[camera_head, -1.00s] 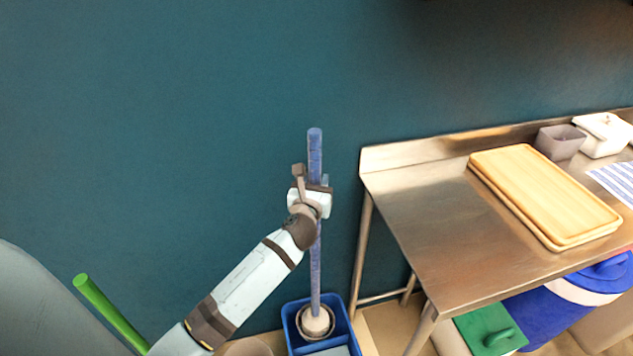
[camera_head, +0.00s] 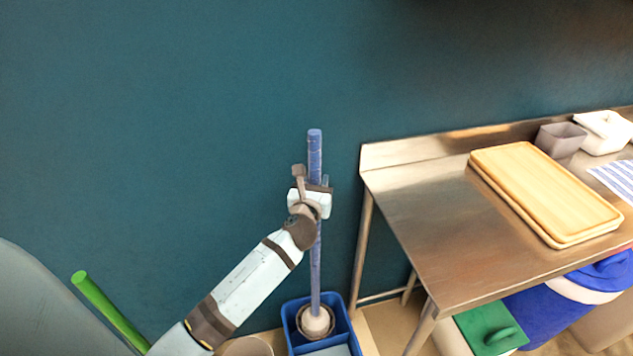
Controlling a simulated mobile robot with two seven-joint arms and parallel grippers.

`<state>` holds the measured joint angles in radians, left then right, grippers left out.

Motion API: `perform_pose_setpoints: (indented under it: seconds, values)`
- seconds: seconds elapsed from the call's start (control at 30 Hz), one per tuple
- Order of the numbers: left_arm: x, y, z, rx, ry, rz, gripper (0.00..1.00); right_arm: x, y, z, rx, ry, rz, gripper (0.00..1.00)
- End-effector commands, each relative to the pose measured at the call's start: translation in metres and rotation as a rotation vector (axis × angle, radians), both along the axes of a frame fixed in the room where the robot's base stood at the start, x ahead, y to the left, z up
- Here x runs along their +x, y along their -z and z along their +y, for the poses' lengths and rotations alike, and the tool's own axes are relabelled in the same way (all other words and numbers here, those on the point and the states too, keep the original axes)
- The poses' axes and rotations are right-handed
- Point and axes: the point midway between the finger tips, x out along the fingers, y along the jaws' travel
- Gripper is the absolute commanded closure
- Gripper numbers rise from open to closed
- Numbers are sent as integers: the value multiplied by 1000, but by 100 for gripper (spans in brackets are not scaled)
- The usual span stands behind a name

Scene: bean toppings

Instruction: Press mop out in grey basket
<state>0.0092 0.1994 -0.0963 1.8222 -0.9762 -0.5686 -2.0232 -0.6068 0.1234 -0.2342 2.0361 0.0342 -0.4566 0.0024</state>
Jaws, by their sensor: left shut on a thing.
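The mop has a long blue handle (camera_head: 315,265) and stands nearly upright in front of the teal wall. Its pale mop head (camera_head: 315,322) is down in a round basket inside a blue bucket (camera_head: 290,318); the basket's colour is hard to tell, and its lower part is hidden. My left gripper (camera_head: 314,190) is shut on the upper part of the blue handle, a little below its top end. My right gripper is not in view.
A steel table (camera_head: 420,215) stands to the right of the bucket, with a wooden tray (camera_head: 545,195), a grey container (camera_head: 561,139) and a white container (camera_head: 604,132). Below it are a green lid (camera_head: 487,328) and a blue item (camera_head: 550,318). A green pole (camera_head: 105,310) leans at the lower left.

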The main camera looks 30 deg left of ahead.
Motion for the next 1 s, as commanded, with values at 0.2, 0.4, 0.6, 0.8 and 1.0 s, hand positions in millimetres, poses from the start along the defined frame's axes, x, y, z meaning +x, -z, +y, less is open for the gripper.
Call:
perform_pose_setpoints:
  seconds: [0.2, 0.4, 0.6, 0.8, 1.0]
  values:
    - [0, 4, 0, 0, 0, 1, 92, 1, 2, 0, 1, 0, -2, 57]
    - [0, 6, 0, 0, 0, 1, 92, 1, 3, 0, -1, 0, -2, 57]
    - [0, 7, 0, 0, 0, 1, 92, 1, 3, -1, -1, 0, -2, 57]
    - [0, 7, 0, -1, 0, 2, 92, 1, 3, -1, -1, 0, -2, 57]
    - [0, 7, 0, -1, 0, 2, 92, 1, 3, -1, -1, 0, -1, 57]
